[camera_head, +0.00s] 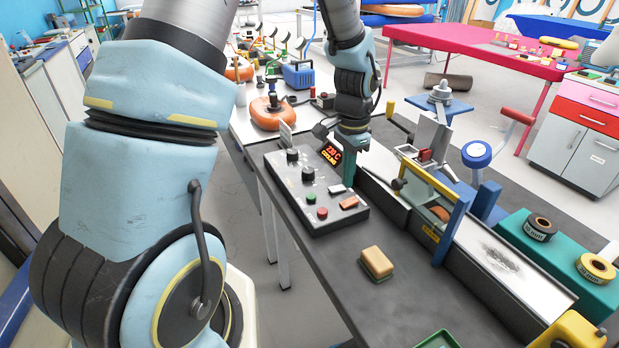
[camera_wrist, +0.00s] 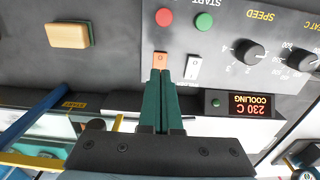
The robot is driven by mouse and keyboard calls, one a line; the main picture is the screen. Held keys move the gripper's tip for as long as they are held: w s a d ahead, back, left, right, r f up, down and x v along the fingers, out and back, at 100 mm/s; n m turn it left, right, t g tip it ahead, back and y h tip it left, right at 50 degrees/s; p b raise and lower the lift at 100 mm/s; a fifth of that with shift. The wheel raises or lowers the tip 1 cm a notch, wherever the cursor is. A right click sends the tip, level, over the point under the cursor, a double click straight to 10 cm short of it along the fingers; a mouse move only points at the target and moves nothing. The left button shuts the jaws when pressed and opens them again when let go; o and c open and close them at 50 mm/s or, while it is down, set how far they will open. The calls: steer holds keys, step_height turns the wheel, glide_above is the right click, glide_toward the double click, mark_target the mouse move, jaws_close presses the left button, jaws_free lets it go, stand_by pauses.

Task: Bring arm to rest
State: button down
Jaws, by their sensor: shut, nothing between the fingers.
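My arm reaches over the bench, with my gripper (camera_head: 348,182) pointing down at the grey control box (camera_head: 308,213). In the wrist view my gripper (camera_wrist: 162,74) has its green fingers shut together and empty. Their tips overlap the lower edge of the orange rocker switch (camera_wrist: 160,60); I cannot tell whether they touch it. A white rocker switch (camera_wrist: 193,68) sits beside it. The box's display (camera_wrist: 249,104) reads 230 C COOLING. The box also has red (camera_head: 322,213) and green (camera_head: 311,199) buttons and black knobs.
A yellow-tan sponge-like block (camera_head: 377,262) lies on the dark bench (camera_head: 330,262). A machine with a blue-and-yellow frame (camera_head: 452,222) stands just right of my gripper. Tape rolls (camera_head: 540,228) rest on a teal block farther right. Bare bench lies around the block.

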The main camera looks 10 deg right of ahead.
steer(key=shift+r+p, duration=0.35)
steer(key=shift+r, duration=0.3)
steer(key=s+a+r+n, duration=0.1)
steer(key=a+n, duration=0.3)
steer(key=a, duration=0.4)
steer(key=s+a+r+n+t, duration=0.1)
steer(key=a+r+n, duration=0.3)
steer(key=a, duration=0.5)
steer(key=s+a+r+n, duration=0.2)
steer(key=a+n, duration=0.3)
steer(key=a, duration=0.4)
steer(key=shift+s+r+n+t, duration=0.25)
steer(key=shift+r+n+t, duration=0.05)
steer(key=shift+r, duration=0.3)
